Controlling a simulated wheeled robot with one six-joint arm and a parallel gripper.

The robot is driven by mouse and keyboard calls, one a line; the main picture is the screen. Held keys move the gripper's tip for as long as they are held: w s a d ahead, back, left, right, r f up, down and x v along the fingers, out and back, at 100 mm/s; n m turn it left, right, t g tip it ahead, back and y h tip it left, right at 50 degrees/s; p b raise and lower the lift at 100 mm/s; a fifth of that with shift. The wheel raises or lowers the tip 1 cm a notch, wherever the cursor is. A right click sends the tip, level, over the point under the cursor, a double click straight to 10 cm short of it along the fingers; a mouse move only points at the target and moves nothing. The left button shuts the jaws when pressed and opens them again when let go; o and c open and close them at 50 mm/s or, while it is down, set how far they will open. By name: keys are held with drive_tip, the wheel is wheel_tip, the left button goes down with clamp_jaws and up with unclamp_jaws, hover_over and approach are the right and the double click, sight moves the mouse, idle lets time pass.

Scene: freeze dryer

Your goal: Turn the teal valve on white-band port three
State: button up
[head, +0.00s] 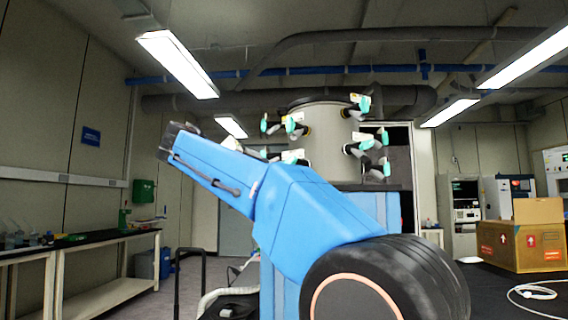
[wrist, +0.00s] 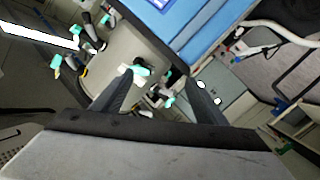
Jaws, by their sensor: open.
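The freeze dryer's grey drum (head: 326,135) stands beyond my arm in the head view, with several black ports carrying teal valves around it. Teal valves show at the upper right (head: 364,104), right (head: 384,138) and upper left (head: 264,122). Some ports have pale bands or labels, but I cannot read which is port three. In the wrist view, my gripper (wrist: 160,79) is open, its dark fingers apart and pointing toward the drum (wrist: 128,45). A teal valve with a white part (wrist: 139,70) appears near the left fingertip; contact cannot be told. The gripper is not clearly seen in the head view.
My blue arm hides the drum's lower part in the head view. A cardboard box (head: 522,240) and white cable (head: 532,291) lie on a dark surface at right. A bench (head: 95,262) stands at left. Pipes run overhead.

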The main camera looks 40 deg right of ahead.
wheel_tip(320, 180, up, 5)
drive_tip(key=d+m+g+h, duration=0.1)
drive_tip(key=m+h, duration=0.1)
drive_tip(key=w+d, duration=0.1)
drive_tip(key=d, duration=0.7)
drive_tip(key=w+d, duration=0.2)
drive_tip(key=d, duration=0.6)
drive_tip(key=shift+w+d+r, duration=0.15)
drive_tip(key=shift+w+d, duration=0.1)
drive_tip(key=shift+d, duration=0.1)
drive_tip(key=shift+c, duration=0.2)
drive_tip(key=c, duration=1)
